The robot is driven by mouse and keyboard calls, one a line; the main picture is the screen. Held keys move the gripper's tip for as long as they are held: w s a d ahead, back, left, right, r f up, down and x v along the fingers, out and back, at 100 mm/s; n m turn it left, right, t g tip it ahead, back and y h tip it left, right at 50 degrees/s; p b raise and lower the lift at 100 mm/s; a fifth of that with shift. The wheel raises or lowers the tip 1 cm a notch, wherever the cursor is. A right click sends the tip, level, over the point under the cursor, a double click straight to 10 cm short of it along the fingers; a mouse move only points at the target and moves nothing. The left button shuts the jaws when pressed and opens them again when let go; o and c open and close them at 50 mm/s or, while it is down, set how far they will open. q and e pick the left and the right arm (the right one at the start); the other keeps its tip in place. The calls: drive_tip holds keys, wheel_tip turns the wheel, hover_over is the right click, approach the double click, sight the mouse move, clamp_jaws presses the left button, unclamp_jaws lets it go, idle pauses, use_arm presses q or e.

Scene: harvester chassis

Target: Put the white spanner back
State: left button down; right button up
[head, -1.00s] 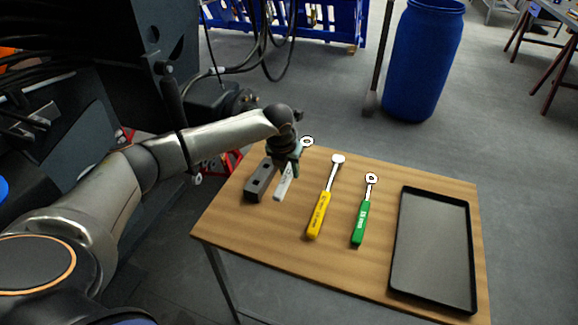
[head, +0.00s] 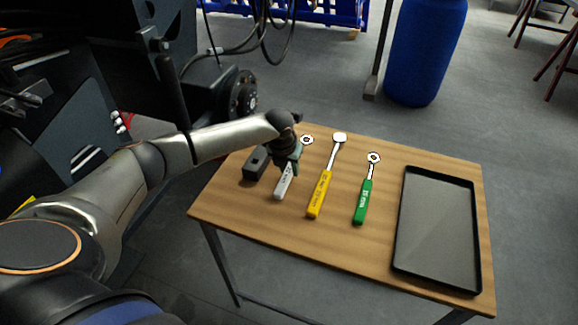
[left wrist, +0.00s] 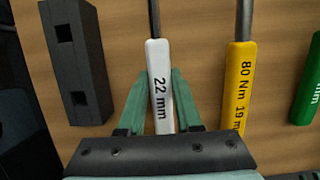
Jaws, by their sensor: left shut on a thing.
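The white spanner has a white handle (head: 284,181) marked 22 mm and a ring head (head: 307,140). It is at the table's left part, between a dark block and the yellow-handled tool, roughly in line with the latter. My left gripper (head: 288,163) is shut on the handle. In the left wrist view, the green fingers of my left gripper (left wrist: 160,78) stand either side of the white handle (left wrist: 158,62). The spanner is at or close to the tabletop; I cannot tell whether it touches. My right gripper is out of view.
On the wooden table (head: 345,244) lie a dark block (head: 257,163) with square holes, a yellow-handled tool (head: 320,195), a green-handled tool (head: 363,201) and a black tray (head: 437,230). A blue barrel (head: 426,52) stands behind. Dark machinery is at left.

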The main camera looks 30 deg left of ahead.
use_arm(q)
drive_tip(key=c, duration=0.5)
unclamp_jaws()
drive_tip(key=p+v, duration=0.1)
drive_tip(key=v, duration=1.1)
drive_tip(key=shift+r, duration=0.3)
